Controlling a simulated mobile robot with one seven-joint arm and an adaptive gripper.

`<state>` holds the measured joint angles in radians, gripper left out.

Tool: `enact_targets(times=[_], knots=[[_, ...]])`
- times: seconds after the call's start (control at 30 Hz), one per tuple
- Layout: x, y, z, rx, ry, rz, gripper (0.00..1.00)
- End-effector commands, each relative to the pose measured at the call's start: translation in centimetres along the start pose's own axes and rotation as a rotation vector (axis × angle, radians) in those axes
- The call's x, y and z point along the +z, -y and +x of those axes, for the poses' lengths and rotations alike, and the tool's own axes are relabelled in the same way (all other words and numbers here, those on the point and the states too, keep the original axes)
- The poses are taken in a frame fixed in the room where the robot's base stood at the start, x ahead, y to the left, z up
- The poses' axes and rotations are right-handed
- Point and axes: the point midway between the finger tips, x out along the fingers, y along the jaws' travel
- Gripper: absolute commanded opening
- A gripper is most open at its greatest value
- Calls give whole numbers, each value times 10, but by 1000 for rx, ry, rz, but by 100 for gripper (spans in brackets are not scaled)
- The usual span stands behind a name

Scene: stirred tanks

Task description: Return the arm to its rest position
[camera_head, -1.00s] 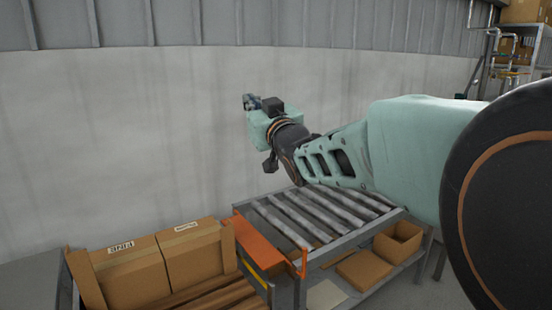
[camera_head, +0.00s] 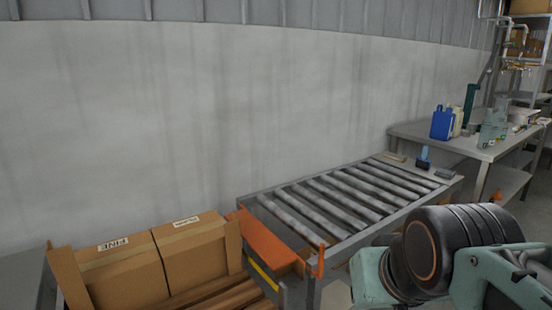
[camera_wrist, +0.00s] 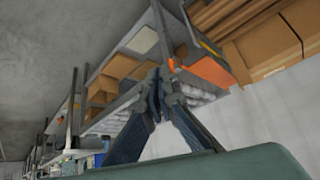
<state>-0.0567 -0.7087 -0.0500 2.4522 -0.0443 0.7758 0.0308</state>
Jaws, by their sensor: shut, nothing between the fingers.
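My gripper (camera_wrist: 160,86) shows in the wrist view, its two dark fingers meeting at the tips with nothing between them. It points into open air, with the roller table and cartons behind it. In the head view my arm (camera_head: 440,255) is folded low at the lower right, in front of the roller table's (camera_head: 335,205) near right corner. My gripper does not show in the head view.
Two cartons marked FINE (camera_head: 120,272) and beside it (camera_head: 193,252) stand at the lower left. An orange stop plate (camera_head: 268,243) edges the roller table. A grey bench (camera_head: 455,143) with a blue jug (camera_head: 442,123) stands at the right. A pale wall runs behind.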

Motion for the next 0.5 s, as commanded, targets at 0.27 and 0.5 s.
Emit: enact_targets(times=[0.27, 0.5], knots=[[23, 5, -42, 7, 133, -3, 0], [-15, 5, -94, 7, 131, -3, 0]])
